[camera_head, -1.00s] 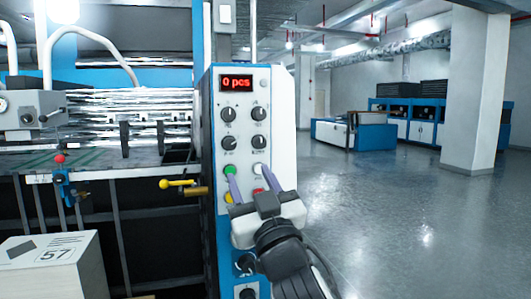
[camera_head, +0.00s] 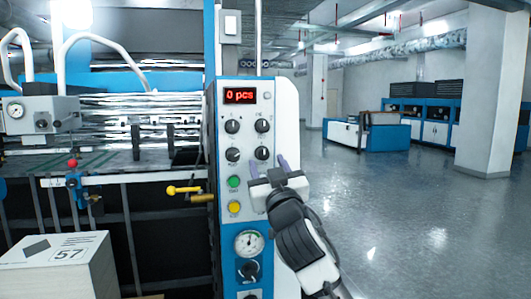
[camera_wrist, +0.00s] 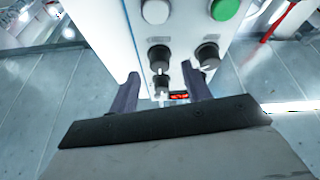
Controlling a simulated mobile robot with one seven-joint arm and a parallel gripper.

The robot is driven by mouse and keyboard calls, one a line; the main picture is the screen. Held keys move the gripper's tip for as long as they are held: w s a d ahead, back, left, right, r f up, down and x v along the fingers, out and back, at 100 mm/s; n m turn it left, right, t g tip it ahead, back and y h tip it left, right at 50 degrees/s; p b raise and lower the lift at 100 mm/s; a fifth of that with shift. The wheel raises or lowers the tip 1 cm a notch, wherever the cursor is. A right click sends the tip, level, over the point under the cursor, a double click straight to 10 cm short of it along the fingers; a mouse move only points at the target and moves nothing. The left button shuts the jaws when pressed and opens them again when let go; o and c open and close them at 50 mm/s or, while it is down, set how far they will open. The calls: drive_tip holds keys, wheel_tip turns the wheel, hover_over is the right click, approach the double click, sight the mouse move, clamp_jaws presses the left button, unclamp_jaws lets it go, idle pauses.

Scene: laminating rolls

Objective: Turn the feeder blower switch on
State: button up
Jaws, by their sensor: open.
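The control panel (camera_head: 287,110) is a tall white and blue cabinet with a red "0 pcs" display (camera_head: 240,96). Below the display are an upper left knob (camera_head: 232,126), an upper right knob (camera_head: 262,126), a lower left knob (camera_head: 233,154) and a lower right knob (camera_head: 262,153), all black. The labels are too small to read, so I cannot tell which control is the feeder blower switch. My gripper (camera_head: 268,163) is open and empty in front of the panel, near the lower right knob. In the wrist view, its fingers (camera_wrist: 161,82) straddle part of the upside-down knob group without visible contact.
A green button (camera_head: 234,182), a yellow button (camera_head: 234,207) and a gauge (camera_head: 249,243) sit lower on the panel. A yellow-handled lever (camera_head: 182,190) juts out at its left. The floor at right is open.

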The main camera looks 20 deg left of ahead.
sight(263, 154)
drive_tip(key=shift+x, duration=1.35)
drive_tip(key=shift+c, duration=0.5)
drive_tip(key=c, duration=0.9)
